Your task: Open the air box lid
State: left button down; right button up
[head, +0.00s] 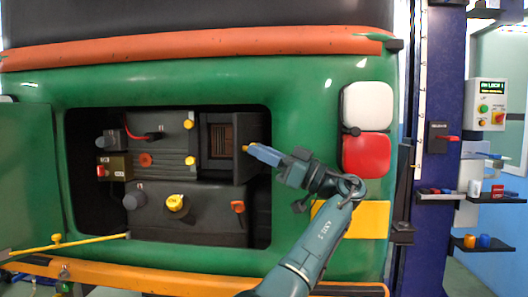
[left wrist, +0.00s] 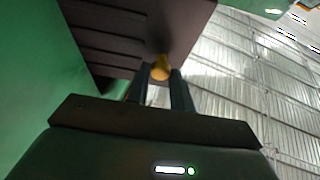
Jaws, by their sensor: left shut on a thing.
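The air box (head: 221,143) is a dark grey box in the upper right of the open bay, with a brown slatted inside showing. Its dark lid (head: 254,135) stands swung out from the opening, to the right of it; the exact angle is hard to tell. My left gripper (head: 249,150) is shut on the lid's small yellow knob. In the left wrist view the yellow knob (left wrist: 160,67) sits between my two fingertips, against the dark lid (left wrist: 115,30). My right gripper is in neither view.
The green body panel (head: 310,110) surrounds the bay. A yellow cap (head: 175,203), an orange handle (head: 238,207) and yellow knobs (head: 189,124) are in the bay. White and red lamps (head: 367,155) are to the right. A yellow rod (head: 85,241) crosses the lower left.

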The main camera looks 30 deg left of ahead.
pick_arm(q)
jog(key=c, duration=1.4)
grip_release()
jog(key=shift+a, duration=0.1)
jog(key=shift+o, duration=0.8)
jog(key=shift+f+t, duration=0.1)
jog(key=shift+t, duration=0.2)
